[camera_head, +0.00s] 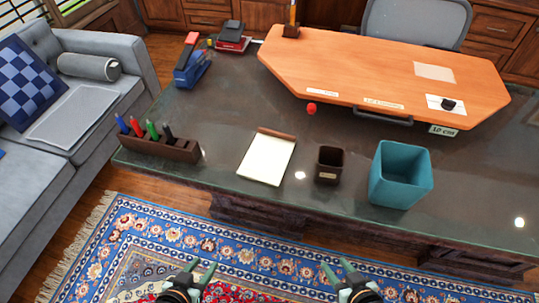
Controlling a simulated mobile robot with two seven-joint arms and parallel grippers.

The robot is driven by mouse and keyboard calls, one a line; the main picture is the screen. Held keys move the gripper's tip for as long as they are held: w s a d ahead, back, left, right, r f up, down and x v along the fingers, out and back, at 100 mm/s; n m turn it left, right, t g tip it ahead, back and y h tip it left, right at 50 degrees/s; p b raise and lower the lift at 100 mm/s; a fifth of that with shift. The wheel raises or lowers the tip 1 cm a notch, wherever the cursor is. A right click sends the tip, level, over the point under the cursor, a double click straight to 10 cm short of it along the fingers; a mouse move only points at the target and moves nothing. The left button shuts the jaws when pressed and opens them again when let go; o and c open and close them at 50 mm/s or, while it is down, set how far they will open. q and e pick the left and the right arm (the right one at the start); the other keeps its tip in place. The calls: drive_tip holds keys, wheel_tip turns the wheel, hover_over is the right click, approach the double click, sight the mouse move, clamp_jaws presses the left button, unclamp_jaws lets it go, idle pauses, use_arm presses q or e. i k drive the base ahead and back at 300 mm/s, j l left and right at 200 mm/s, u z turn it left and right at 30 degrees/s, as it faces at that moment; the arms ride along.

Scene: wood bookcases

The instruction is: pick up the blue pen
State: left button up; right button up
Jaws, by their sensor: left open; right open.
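The blue pen (122,124) stands tilted at the left end of a dark wooden pen holder (178,151) on the left side of the desk. A red, a green and a black pen stand in the same holder, to the right of the blue one. The lower part of the blue pen is hidden in the holder. My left gripper (200,267) is open and empty at the bottom of the view, over the rug, below and right of the holder. My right gripper (336,266) is open and empty farther right, also over the rug. Both are well apart from the pen.
The dark desk (220,110) also bears a notepad (267,158), a small brown cup (328,164), a teal bin (400,175), a blue stapler-like object (192,74) and a raised orange board (340,65). A grey sofa (90,110) stands left.

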sight(122, 126)
drive_tip(key=z, duration=0.5)
drive_tip(key=j+z, duration=0.35)
drive_tip(key=k+j+z, duration=0.1)
drive_tip(key=j+z, duration=0.25)
drive_tip(key=j, duration=0.2)
drive_tip(key=k+j+z, duration=0.1)
drive_tip(key=j, duration=0.25)
drive_tip(key=k+j, duration=0.1)
drive_tip(key=j, duration=0.3)
drive_tip(key=k+j+z, duration=0.15)
drive_tip(key=j, duration=0.2)
drive_tip(key=j+z, duration=0.1)
drive_tip(key=j, duration=0.25)
drive_tip(key=k+j+z, duration=0.1)
drive_tip(key=j, duration=0.25)
drive_tip(key=k, duration=0.1)
